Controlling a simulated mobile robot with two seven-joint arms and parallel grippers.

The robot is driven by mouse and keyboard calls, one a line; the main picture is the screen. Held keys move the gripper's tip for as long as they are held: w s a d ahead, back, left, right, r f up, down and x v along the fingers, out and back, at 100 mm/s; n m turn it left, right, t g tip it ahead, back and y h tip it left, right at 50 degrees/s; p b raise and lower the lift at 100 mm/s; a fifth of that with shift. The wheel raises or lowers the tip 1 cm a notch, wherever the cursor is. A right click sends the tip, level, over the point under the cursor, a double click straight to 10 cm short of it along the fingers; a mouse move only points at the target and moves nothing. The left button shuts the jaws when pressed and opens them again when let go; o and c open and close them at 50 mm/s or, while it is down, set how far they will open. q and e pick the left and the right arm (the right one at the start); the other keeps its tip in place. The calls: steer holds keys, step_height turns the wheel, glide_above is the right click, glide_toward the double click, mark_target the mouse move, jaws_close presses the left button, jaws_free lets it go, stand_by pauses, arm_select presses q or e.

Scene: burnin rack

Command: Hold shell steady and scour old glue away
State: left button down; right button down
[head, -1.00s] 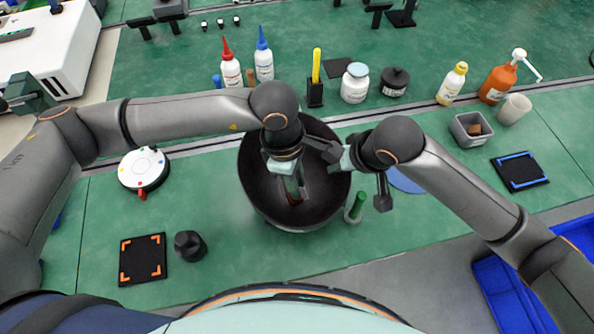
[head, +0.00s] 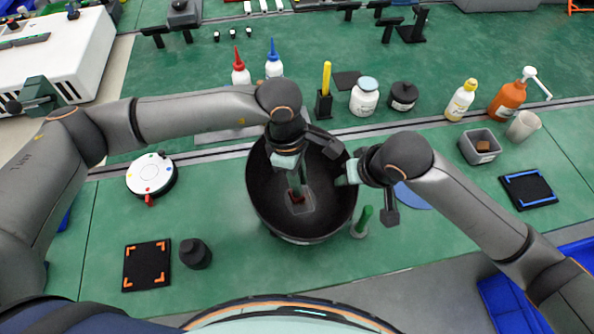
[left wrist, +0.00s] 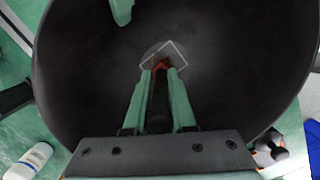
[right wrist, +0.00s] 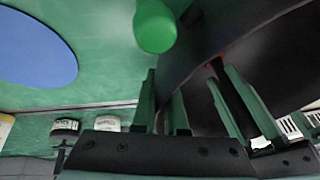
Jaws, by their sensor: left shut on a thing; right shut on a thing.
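The shell (head: 270,205) is a deep black bowl in the middle of the bench. My left gripper (head: 297,188) reaches down inside it, shut on a tool with a dark handle (left wrist: 159,105) and a red end (head: 297,198). The red end is at the pale-outlined square patch (left wrist: 175,50) on the shell floor; a brownish spot shows at the patch edge. I cannot tell if the tool touches it. My right gripper (head: 346,174) is shut on the shell's right rim, which passes between its fingers in the right wrist view (right wrist: 203,85).
A green-handled item (head: 362,219) stands close to the shell's right side. Bottles (head: 364,97) and a yellow-handled tool in a black holder (head: 324,92) line the back. A grey bin (head: 480,146) is at right. The front bench right of the black pot (head: 195,253) is mostly clear.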

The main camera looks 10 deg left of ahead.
arm_select(q)
steer(key=s, duration=0.1)
steer(key=s+d, duration=0.1)
steer(key=s, duration=0.1)
steer(key=shift+d, duration=0.15)
arm_select(e)
steer(key=shift+d+f, duration=0.1)
steer(key=shift+f, duration=0.1)
arm_select(q)
step_height(320, 180, up, 8)
stand_by(0.3)
arm_select(e)
steer(key=shift+s, duration=0.1)
stand_by(0.3)
